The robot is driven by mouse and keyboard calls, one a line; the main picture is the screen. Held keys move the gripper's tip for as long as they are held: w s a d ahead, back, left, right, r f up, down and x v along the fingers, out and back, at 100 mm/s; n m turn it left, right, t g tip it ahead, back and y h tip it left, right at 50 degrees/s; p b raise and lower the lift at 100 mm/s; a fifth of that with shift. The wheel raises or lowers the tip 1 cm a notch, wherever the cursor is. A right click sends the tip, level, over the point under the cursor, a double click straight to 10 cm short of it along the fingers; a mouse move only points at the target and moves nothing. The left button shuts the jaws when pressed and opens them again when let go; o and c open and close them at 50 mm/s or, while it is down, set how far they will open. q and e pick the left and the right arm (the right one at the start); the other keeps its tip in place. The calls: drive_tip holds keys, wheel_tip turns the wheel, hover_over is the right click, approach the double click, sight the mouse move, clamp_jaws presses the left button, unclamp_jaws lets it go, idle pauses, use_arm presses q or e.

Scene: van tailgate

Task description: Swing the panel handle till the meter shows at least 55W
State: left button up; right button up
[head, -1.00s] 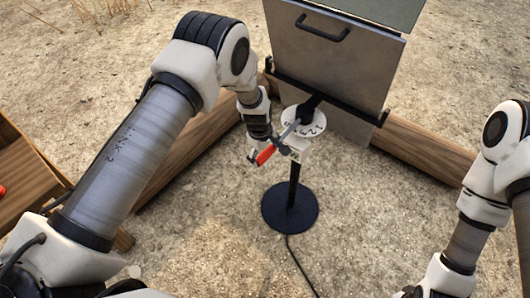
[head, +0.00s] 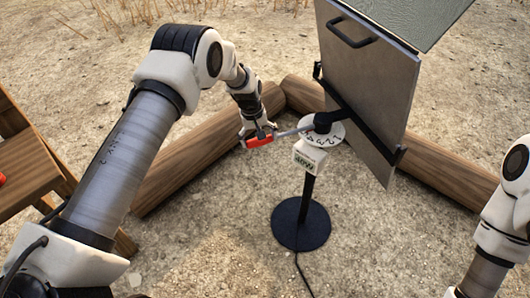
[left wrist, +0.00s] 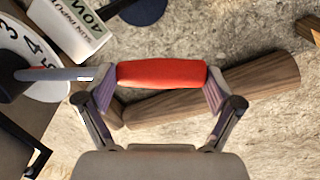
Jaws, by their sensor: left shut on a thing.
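The grey panel (head: 372,85) stands tilted on a black post with a round base (head: 300,224). Its handle is a grey rod with a red grip (head: 261,141), pointing left from the hub over the numbered white dial (head: 330,141). My left gripper (head: 257,134) is shut on the red grip. In the left wrist view the red grip (left wrist: 162,73) lies across between the fingers. The white meter (head: 306,160) sits below the dial. In the left wrist view the meter (left wrist: 68,28) appears to read 40W, partly cut off. My right gripper is out of view.
Wooden logs (head: 205,155) lie on the sandy ground behind and beside the stand. A wooden crate-like thing (head: 28,165) stands at the left edge. A cable (head: 302,272) runs forward from the base. The ground right of the base is clear.

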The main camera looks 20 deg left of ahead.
use_arm(q)
drive_tip(key=shift+w+a+f+m+b, duration=0.25)
drive_tip(key=shift+w+a+m+b, duration=0.05)
drive_tip(key=shift+w+a, duration=0.15)
drive_tip(key=shift+w+r, duration=0.1)
drive_tip(key=shift+r, duration=0.1)
drive_tip(key=o, duration=1.4)
drive_tip(key=shift+c, duration=0.2)
drive_tip(key=shift+w+a+f, duration=0.1)
drive_tip(key=shift+w+a, duration=0.05)
wheel_tip(320, 180, up, 12)
drive_tip(key=a, duration=0.1)
drive_tip(key=shift+s+a, duration=0.25)
drive_tip(key=shift+s, duration=0.15)
